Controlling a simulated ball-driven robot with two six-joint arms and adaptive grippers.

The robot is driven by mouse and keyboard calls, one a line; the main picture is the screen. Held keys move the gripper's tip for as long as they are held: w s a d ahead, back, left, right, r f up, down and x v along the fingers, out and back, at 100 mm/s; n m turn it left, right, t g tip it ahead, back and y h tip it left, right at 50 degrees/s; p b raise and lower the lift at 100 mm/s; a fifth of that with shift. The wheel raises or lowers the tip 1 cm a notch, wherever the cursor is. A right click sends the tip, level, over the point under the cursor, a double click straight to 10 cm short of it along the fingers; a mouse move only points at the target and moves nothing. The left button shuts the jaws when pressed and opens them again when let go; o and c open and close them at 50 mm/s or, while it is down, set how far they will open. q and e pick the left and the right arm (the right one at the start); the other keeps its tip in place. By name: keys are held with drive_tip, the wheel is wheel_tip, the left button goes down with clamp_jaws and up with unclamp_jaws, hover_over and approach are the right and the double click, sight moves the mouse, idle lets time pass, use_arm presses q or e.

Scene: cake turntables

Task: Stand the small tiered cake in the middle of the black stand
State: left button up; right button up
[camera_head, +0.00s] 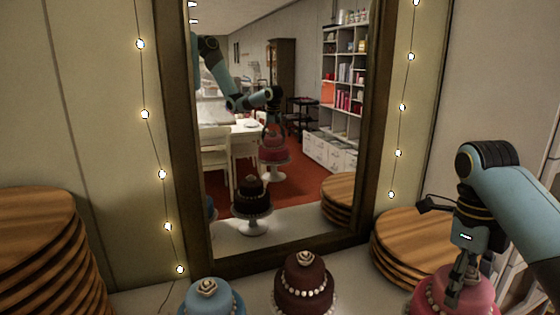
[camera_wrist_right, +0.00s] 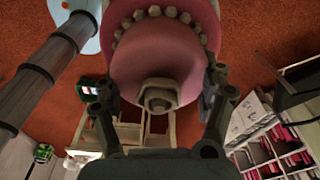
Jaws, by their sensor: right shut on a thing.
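A pink tiered cake (camera_head: 470,297) with a row of white pearls is at the lower right of the head view. My right gripper (camera_head: 462,285) comes down on its top and is shut on it. In the right wrist view the pink cake (camera_wrist_right: 165,65) sits between the fingers (camera_wrist_right: 160,100), its pale rosette facing the camera and its pearls farther off. A light blue cake (camera_head: 212,299) and a dark brown cake (camera_head: 305,284) stand to the left. The cakes' bases are cut off below. I see no black stand directly. My left gripper is not in view.
A framed mirror (camera_head: 372,150) stands behind the cakes; it reflects the room, my arm, and pink and brown cakes on white stands. Stacked wooden boards stand at the left (camera_head: 40,225) and behind the right gripper (camera_head: 400,240). String lights hang beside the mirror.

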drive_tip(key=shift+w+f+b, duration=0.25)
drive_tip(key=shift+f+b, duration=0.35)
drive_tip(key=shift+f, duration=0.25)
wheel_tip(320, 180, down, 21)
drive_tip(key=b, duration=2)
drive_tip(key=shift+s+r, duration=0.15)
drive_tip(key=shift+s, duration=0.1)
